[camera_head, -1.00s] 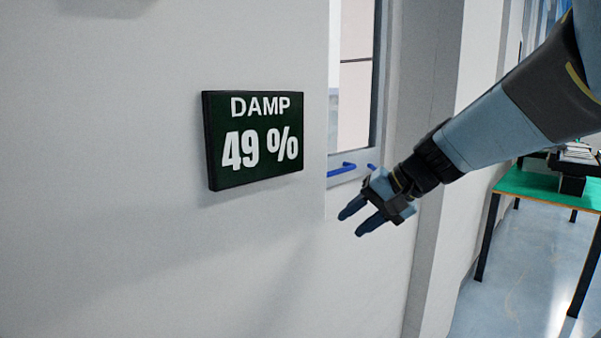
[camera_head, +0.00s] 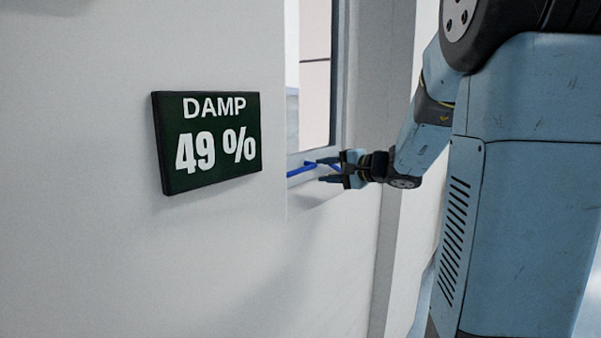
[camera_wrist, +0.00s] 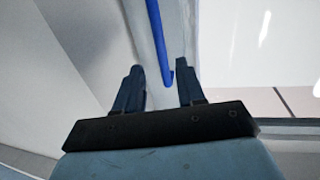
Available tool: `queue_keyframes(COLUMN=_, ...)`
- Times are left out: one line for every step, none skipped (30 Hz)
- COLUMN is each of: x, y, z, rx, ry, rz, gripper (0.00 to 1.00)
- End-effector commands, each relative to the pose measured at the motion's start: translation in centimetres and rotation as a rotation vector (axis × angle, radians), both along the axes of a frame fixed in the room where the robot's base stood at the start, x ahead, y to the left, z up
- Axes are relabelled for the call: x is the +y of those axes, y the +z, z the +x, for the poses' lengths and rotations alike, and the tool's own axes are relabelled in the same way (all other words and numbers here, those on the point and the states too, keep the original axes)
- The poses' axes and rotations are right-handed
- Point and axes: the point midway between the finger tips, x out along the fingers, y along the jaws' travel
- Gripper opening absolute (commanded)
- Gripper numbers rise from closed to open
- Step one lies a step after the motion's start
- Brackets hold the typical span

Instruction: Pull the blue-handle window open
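The window (camera_head: 315,75) sits in a recess of the wall, right of the damp sign. Its blue handle (camera_head: 301,170) is a thin bar low on the window frame. My gripper (camera_head: 318,171) is at the handle's right end in the head view. In the wrist view my gripper (camera_wrist: 157,78) is open, with its two dark fingers apart. The blue handle (camera_wrist: 155,30) runs down from the top edge there, and its lower end lies between or just beyond the fingertips. I cannot tell whether a finger touches it. The handle's far part is out of the wrist view.
A dark sign (camera_head: 208,142) reading "DAMP 49 %" sticks out from the wall (camera_head: 80,230) left of the window. The wall's edge hides part of the window. A wall pillar (camera_head: 397,200) stands right of the recess. My arm covers much of the right side.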

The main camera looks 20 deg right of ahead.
Motion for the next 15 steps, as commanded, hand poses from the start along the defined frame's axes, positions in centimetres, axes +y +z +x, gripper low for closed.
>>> queue_keyframes(x=0.6, y=-0.2, z=0.8, rx=0.003, ry=0.003, rz=0.0, gripper=0.39)
queue_keyframes(x=0.9, y=-0.3, z=1.2, rx=0.002, ry=0.003, rz=0.001, gripper=0.39)
queue_keyframes(x=1.3, y=-0.5, z=1.7, rx=0.002, ry=0.004, rz=0.002, gripper=0.39)
queue_keyframes(x=1.7, y=-0.6, z=2.2, rx=0.003, ry=0.004, rz=0.0, gripper=0.39)
queue_keyframes(x=2.0, y=-0.7, z=2.6, rx=0.003, ry=0.004, rz=0.0, gripper=0.39)
queue_keyframes(x=2.4, y=-0.8, z=3.1, rx=0.002, ry=0.004, rz=0.002, gripper=0.39)
queue_keyframes(x=2.7, y=-1.0, z=3.6, rx=0.003, ry=0.004, rz=0.0, gripper=0.39)
queue_keyframes(x=3.0, y=-1.0, z=4.0, rx=0.003, ry=0.003, rz=0.0, gripper=0.39)
queue_keyframes(x=3.3, y=-1.1, z=4.4, rx=0.002, ry=0.003, rz=0.001, gripper=0.39)
queue_keyframes(x=3.6, y=-1.3, z=4.8, rx=0.002, ry=0.003, rz=0.001, gripper=0.39)
queue_keyframes(x=3.8, y=-1.4, z=5.1, rx=0.003, ry=0.003, rz=0.0, gripper=0.39)
queue_keyframes(x=4.2, y=-1.4, z=5.6, rx=0.002, ry=0.003, rz=-0.001, gripper=0.39)
queue_keyframes(x=4.3, y=-1.5, z=5.8, rx=0.001, ry=0.003, rz=0.0, gripper=0.39)
queue_keyframes(x=4.5, y=-1.5, z=6.1, rx=0.0, ry=0.002, rz=0.0, gripper=0.39)
queue_keyframes(x=4.7, y=-1.6, z=6.4, rx=0.002, ry=0.002, rz=0.001, gripper=0.39)
